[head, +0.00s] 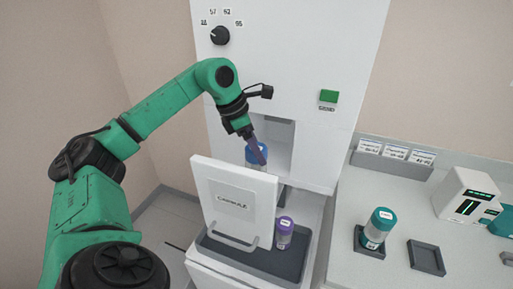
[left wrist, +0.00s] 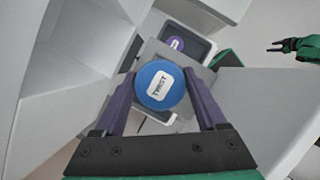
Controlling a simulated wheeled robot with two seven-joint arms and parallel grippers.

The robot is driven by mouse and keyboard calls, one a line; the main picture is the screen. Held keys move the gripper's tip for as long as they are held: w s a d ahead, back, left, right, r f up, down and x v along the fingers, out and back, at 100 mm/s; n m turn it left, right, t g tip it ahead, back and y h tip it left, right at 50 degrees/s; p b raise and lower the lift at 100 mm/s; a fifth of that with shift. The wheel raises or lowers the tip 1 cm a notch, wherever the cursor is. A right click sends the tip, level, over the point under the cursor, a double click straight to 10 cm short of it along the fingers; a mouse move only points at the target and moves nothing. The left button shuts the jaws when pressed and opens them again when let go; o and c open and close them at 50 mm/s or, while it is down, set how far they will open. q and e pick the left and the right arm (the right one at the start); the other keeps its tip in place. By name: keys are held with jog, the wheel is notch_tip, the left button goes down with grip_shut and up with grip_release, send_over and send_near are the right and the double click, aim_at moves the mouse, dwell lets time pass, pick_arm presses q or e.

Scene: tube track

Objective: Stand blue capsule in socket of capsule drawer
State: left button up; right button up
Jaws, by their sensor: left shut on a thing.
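The blue capsule (head: 255,156) shows its blue top behind the drawer front. In the left wrist view its round blue lid (left wrist: 160,86), marked TWIST, sits between both fingers. My left gripper (head: 258,150) is shut on it from above. The capsule drawer (head: 232,203) is pulled out, its white front labelled CAPSULE. That front hides the capsule's lower part and the socket in the head view. In the left wrist view a grey square plate (left wrist: 150,52) lies beneath the capsule; I cannot tell whether they touch. My right gripper (left wrist: 279,47) is small and distant there.
A purple-lidded capsule (head: 285,230) stands on the grey tray (head: 260,262) in front of the drawer. A teal-lidded capsule (head: 378,226) stands in a dark holder on the right counter. An empty dark holder (head: 427,258) and a white device (head: 468,196) are further right.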

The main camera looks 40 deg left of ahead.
pick_arm(q)
jog(key=shift+f, duration=0.1)
jog(key=shift+f+b, duration=0.45)
jog(key=shift+f, duration=0.15)
jog(key=shift+f+b, duration=0.9)
jog(key=shift+f, duration=0.05)
jog(key=o, duration=1.5)
